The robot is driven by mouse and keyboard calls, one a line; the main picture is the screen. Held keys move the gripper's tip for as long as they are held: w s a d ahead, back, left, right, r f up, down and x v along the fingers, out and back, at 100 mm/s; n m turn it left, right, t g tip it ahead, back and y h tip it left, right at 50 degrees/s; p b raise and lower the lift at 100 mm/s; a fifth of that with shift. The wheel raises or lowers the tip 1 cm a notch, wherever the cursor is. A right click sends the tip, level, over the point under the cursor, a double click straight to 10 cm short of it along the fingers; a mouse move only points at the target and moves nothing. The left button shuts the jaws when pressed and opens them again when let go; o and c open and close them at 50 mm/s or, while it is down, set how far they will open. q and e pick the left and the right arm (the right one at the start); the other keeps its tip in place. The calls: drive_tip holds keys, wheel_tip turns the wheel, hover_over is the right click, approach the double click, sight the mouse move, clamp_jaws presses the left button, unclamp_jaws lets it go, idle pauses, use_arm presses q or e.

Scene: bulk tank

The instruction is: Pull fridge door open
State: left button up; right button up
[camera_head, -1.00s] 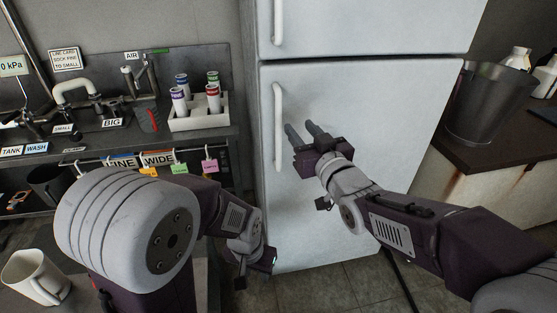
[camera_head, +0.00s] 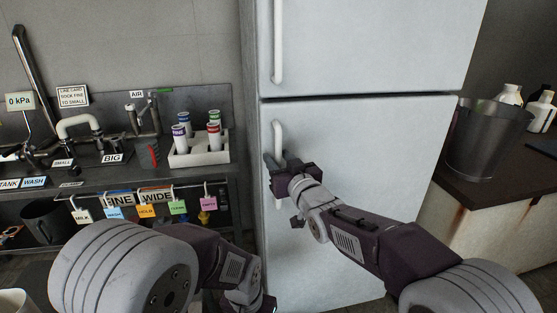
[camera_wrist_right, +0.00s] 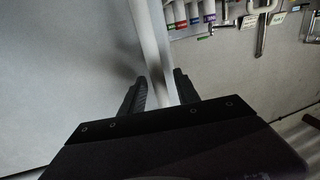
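The white fridge's lower door (camera_head: 350,150) looks closed. Its white vertical bar handle (camera_head: 278,133) is on the door's left side, and the handle also shows in the right wrist view (camera_wrist_right: 150,40). My right gripper (camera_head: 276,162) is at the handle's middle. In the right wrist view its two dark fingers (camera_wrist_right: 161,90) stand on either side of the bar. A narrow gap shows at the left finger, and the right finger is close to or touching the bar. My left gripper (camera_head: 262,303) hangs low at the bottom edge, partly cut off, its fingers unclear.
The upper fridge door (camera_head: 365,45) is closed above. A shelf with a white rack (camera_head: 200,158) of tubes and hanging colored tags stands left. A counter with a dark bucket (camera_head: 487,140) and white bottles stands right of the fridge.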

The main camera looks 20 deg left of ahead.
clamp_jaws()
idle(1.4)
